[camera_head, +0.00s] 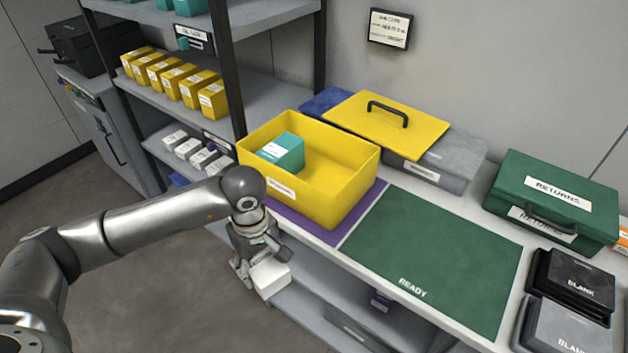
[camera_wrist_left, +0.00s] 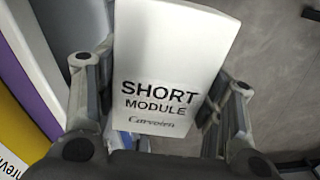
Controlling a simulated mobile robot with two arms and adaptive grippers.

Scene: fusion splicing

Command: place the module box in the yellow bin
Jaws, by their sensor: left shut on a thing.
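The module box is white with "SHORT MODULE" printed on it; it shows in the head view (camera_head: 270,277) and fills the middle of the left wrist view (camera_wrist_left: 165,65). My left gripper (camera_head: 258,268) is shut on this box, with a finger on each side of it in the left wrist view (camera_wrist_left: 160,90). It holds the box in front of the bench edge, below and to the left of the yellow bin (camera_head: 312,205). The yellow bin is open and stands on a purple mat, with a teal box (camera_head: 283,152) inside at its left end. My right gripper is not in view.
The yellow lid (camera_head: 390,122) lies on a grey case behind the bin. The green READY mat (camera_head: 435,255) is bare. A shelf post (camera_head: 234,80) stands at the bin's left. The bin's right part is empty.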

